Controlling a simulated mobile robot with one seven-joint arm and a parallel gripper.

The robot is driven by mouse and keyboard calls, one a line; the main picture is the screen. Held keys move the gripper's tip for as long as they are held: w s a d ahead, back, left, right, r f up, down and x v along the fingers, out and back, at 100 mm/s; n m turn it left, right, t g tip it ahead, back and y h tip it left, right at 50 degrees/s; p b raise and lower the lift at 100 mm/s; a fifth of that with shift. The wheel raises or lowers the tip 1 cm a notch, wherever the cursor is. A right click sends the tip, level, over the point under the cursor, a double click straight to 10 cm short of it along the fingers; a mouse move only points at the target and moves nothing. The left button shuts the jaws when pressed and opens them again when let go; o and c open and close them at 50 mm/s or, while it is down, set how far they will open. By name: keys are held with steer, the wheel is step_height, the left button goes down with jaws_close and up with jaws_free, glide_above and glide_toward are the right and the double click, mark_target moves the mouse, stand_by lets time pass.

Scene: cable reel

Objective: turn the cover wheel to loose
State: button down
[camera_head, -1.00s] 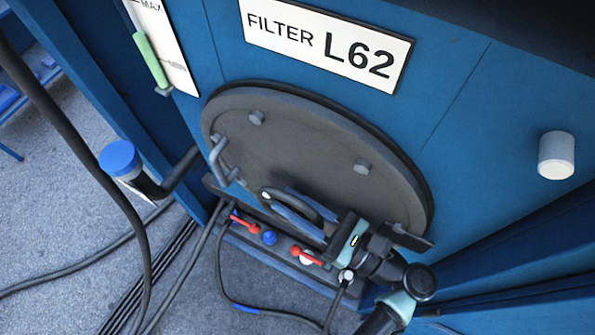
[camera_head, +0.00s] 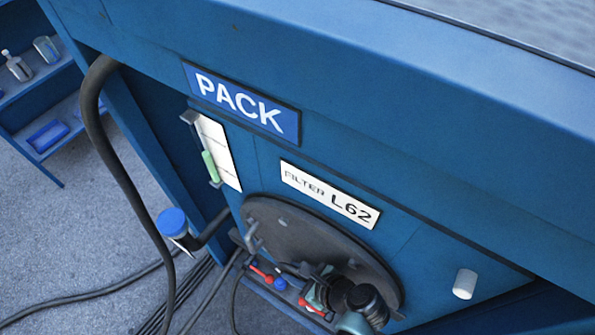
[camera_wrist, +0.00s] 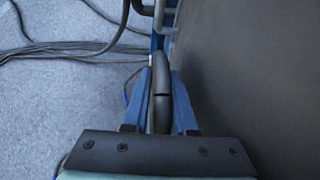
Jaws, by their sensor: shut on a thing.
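The round dark grey cover (camera_head: 310,236) sits on the blue cabinet front below the FILTER L62 plate (camera_head: 330,194). In the wrist view, the dark rim of the cover wheel (camera_wrist: 161,98) stands between the two blue fingers of my gripper (camera_wrist: 162,85), which are shut on it. The cover face (camera_wrist: 255,80) fills the right of that view. In the head view, my gripper (camera_head: 314,288) is at the lower part of the cover, and my arm hides most of the wheel. I cannot read any loose or tight mark.
A bent handle (camera_head: 252,240) is on the cover's left side. A blue-capped pipe (camera_head: 175,222) juts out at left. Small red and blue fittings (camera_head: 281,284) sit below the cover. A white knob (camera_head: 465,284) is at right. Cables (camera_head: 95,292) lie on the floor.

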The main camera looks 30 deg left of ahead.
steer(key=shift+s+a+f+h, duration=0.1)
steer(key=shift+a+f+h, duration=0.2)
steer(key=shift+h, duration=0.5)
steer(key=h, duration=0.4)
steer(key=shift+a+f, duration=0.25)
steer(key=shift+f, duration=0.15)
steer(key=h, duration=0.2)
steer(key=f+h+b, duration=0.1)
steer(key=h, duration=0.1)
steer(key=shift+a+f+g, duration=0.1)
steer(key=shift+f+g, duration=0.1)
steer(key=shift+g, duration=0.1)
steer(key=h+b, duration=0.1)
steer(key=f+h+b, duration=0.1)
steer(key=h, duration=0.1)
steer(key=shift+n+b, duration=0.3)
steer(key=h+b, duration=0.1)
steer(key=f+h+b, duration=0.1)
steer(key=b, duration=0.1)
steer(key=shift+h, duration=0.3)
steer(key=shift+d+h+b, duration=0.25)
steer(key=shift+h+b, duration=0.35)
steer(key=shift+b, duration=0.6)
steer(key=shift+d+h+b, duration=0.15)
steer(key=shift+h+b, duration=0.45)
steer(key=shift+h, duration=0.1)
steer(key=shift+r, duration=0.1)
